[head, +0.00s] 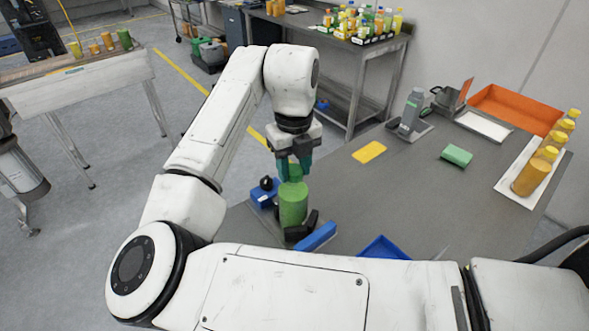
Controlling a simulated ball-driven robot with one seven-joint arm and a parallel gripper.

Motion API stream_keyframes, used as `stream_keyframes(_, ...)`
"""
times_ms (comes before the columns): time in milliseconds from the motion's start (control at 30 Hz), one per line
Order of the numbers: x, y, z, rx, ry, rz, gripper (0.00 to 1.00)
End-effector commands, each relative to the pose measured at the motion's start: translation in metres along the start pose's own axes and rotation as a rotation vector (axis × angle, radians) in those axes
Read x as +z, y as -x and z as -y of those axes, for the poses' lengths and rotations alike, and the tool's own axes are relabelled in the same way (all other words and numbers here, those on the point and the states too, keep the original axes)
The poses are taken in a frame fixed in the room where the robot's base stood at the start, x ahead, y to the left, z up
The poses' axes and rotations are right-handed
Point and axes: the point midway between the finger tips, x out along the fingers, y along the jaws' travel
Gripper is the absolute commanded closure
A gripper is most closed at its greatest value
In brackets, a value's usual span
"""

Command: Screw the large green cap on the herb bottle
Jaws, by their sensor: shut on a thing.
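The herb bottle (293,206) is green and stands upright on the grey table, between a blue-and-black holder (264,191) and a black clamp piece (302,228). My gripper (294,170) points down directly over the bottle. Its teal fingers are shut on the large green cap (291,173), which is at the bottle's top. The fingers partly hide the cap. I cannot tell whether its thread is engaged.
A blue bar (315,237) and a blue tray (384,248) lie near the bottle. A yellow pad (369,152), a green block (456,155) and a grey device (410,112) are further right. Orange bottles (535,172) stand on a white tray (507,185). The table's middle is clear.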

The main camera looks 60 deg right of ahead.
Motion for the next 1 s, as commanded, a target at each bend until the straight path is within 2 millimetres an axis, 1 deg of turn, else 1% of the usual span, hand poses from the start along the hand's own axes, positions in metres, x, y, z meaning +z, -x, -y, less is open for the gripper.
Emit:
stream_keyframes(133,0.0001,-0.0005,-0.0005,0.000,-0.108,0.001,0.86)
stream_keyframes(400,0.0000,0.0007,-0.0005,-0.001,-0.131,0.001,0.86)
stream_keyframes(433,0.0000,0.0007,-0.0005,-0.001,-0.130,0.001,0.55)
stream_keyframes(600,0.0000,0.0006,-0.0006,-0.001,-0.129,0.001,0.39)
stream_keyframes(700,0.0000,0.0005,-0.0005,-0.001,-0.129,0.001,0.30)
stream_keyframes(733,0.0000,0.0004,-0.0005,-0.001,-0.129,0.001,0.28)
stream_keyframes(1000,0.0000,0.0002,-0.0005,-0.001,-0.128,0.000,0.28)
